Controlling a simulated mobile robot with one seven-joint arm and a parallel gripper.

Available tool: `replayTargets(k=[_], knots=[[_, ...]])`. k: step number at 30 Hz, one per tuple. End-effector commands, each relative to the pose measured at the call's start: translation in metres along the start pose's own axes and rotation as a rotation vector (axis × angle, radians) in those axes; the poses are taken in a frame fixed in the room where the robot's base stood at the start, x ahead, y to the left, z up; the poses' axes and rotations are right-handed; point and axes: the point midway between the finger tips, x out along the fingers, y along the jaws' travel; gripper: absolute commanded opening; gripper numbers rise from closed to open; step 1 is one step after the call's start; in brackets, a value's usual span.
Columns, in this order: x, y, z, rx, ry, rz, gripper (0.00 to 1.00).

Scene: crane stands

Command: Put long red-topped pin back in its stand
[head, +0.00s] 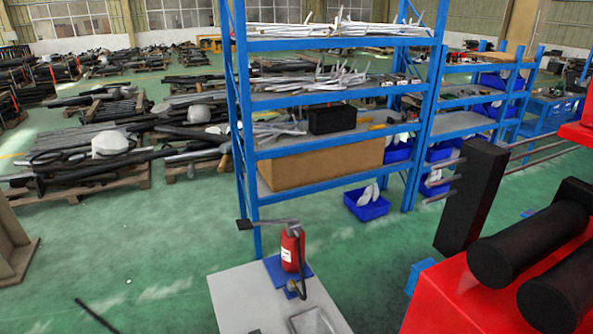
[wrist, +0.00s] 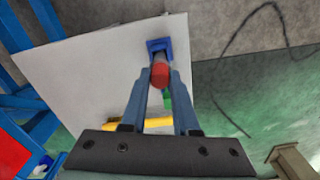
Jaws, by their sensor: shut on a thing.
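My gripper (wrist: 160,72) fills the middle of the wrist view, its two blue-grey fingers closed on a small red cylinder, the red top of the pin (wrist: 160,77). The pin's shaft is hidden. A blue square stand (wrist: 158,46) shows just beyond the fingertips over a pale tabletop (wrist: 85,70). I cannot tell whether the pin touches the stand or is inside it. Yellow (wrist: 125,124) and green parts lie partly hidden behind the fingers. I do not make out my gripper in the head view.
In the head view, a red extinguisher-like cylinder (head: 292,250) stands on a blue plate on a pale table (head: 235,295), with a grey lever at its top. A blue shelf rack (head: 340,99) rises behind. Green floor (head: 165,270) is open to the left.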

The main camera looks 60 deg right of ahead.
Motion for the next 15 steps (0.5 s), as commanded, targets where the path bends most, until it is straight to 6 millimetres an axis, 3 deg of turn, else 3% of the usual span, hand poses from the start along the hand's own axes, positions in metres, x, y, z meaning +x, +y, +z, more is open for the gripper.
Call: replayTargets(k=[13,14,15], knots=[[0.019,0.000,-0.001,0.000,0.001,0.000,0.00],[0.019,0.000,-0.001,0.001,0.001,0.000,0.30],[0.018,0.000,-0.001,0.001,0.001,0.000,0.38]])
